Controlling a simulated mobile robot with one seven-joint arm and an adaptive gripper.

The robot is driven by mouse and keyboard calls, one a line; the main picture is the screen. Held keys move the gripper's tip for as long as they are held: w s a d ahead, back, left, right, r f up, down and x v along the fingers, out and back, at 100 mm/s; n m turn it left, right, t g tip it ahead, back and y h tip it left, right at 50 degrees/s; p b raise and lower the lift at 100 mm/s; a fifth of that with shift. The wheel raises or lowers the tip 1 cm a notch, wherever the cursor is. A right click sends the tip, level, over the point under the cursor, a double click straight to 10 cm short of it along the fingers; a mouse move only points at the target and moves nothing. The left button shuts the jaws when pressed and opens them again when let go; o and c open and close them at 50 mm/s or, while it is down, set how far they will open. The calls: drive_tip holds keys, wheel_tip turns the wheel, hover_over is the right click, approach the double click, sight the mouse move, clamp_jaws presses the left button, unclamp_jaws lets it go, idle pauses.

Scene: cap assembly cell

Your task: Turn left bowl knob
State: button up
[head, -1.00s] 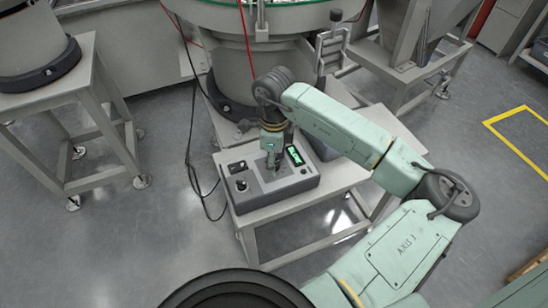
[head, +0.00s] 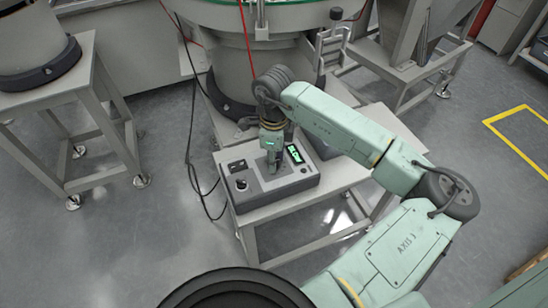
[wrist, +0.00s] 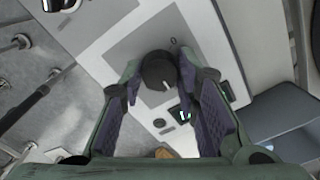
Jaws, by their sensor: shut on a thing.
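The knob (wrist: 158,70) is a round black dial with a white pointer line, on a grey panel of the control box (head: 243,205). In the wrist view my gripper (wrist: 158,78) has its two purple-padded fingers on either side of the knob, shut on it. In the head view my gripper (head: 274,165) points down onto the box top, and its fingers hide the knob. A lit green display (head: 294,153) is just right of the gripper; it also shows in the wrist view (wrist: 183,116).
The box has a black switch (head: 237,166) and another dark knob (head: 241,185) at its left side. It stands on a light metal table (head: 262,216). A large bowl feeder (head: 230,55) stands behind. Dark cables hang left of the table.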

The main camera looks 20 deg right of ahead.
drive_tip(key=shift+f+b, duration=0.1)
drive_tip(key=shift+b, duration=0.35)
drive_tip(key=m+b, duration=0.2)
drive_tip(key=b, duration=0.1)
drive_tip(key=shift+f, duration=0.2)
drive_tip(key=m+b, duration=0.3)
drive_tip(key=b, duration=0.2)
drive_tip(key=shift+m, duration=0.4)
drive_tip(key=m+b, duration=0.4)
drive_tip(key=shift+r, duration=0.1)
drive_tip(key=shift+r+m+b, duration=0.15)
drive_tip(key=shift+m+b, duration=0.7)
drive_tip(key=shift+m, duration=0.05)
drive_tip(key=o, duration=1.2)
drive_tip(key=shift+c, duration=0.2)
drive_tip(key=shift+r, duration=0.2)
